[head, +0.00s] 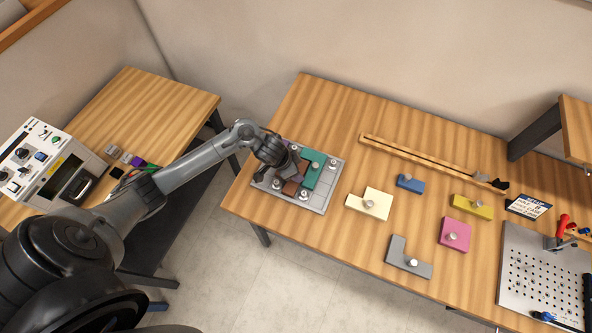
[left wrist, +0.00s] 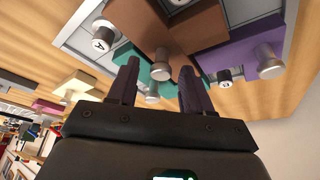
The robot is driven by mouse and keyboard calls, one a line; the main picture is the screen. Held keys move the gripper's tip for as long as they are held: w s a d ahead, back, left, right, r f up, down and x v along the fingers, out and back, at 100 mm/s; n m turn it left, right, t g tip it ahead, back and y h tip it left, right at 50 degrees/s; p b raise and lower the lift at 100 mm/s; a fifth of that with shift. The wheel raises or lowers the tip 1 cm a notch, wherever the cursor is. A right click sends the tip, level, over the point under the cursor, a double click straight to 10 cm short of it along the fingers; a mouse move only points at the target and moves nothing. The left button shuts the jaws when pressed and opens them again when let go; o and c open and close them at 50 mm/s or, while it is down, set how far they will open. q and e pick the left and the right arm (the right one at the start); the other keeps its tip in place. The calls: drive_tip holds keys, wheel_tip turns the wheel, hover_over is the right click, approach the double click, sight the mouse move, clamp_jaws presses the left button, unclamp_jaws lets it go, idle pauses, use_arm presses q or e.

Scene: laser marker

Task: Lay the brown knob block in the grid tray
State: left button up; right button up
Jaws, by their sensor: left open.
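The brown knob block (head: 291,187) is at the grid tray (head: 322,197), partly hidden by my left gripper (head: 287,174) in the head view. In the left wrist view the brown block (left wrist: 190,22) fills the top middle, between a teal block (left wrist: 172,87) and a purple block (left wrist: 236,50). Its silver knob (left wrist: 160,64) shows between the two fingers of my left gripper (left wrist: 158,82). The fingers are open and hold nothing. Whether the brown block is fully seated in its cells cannot be told. My right gripper is out of view.
The teal block (head: 313,170) lies on the tray, near several silver posts. Cream (head: 370,203), blue (head: 411,183), grey (head: 408,257), pink (head: 455,233) and yellow (head: 472,207) blocks lie right of the tray. A long wooden rail (head: 425,158) lies behind them.

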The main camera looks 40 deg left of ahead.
use_arm(q)
drive_tip(key=p+v, duration=0.3)
drive_tip(key=v, duration=0.7)
drive_tip(key=s+d+t, duration=0.3)
drive_tip(key=d, duration=0.8)
drive_tip(key=s+r+n+g+y, duration=0.1)
drive_tip(key=s+r+n+g, duration=0.2)
drive_tip(key=s, duration=1.1)
drive_tip(key=shift+a+r+y, duration=0.25)
drive_tip(key=shift+y, duration=0.15)
drive_tip(key=shift+s, duration=0.1)
wheel_tip(320, 180, up, 13)
drive_tip(key=p, duration=1.3)
drive_tip(key=shift+r, duration=0.2)
drive_tip(key=shift+f, duration=0.1)
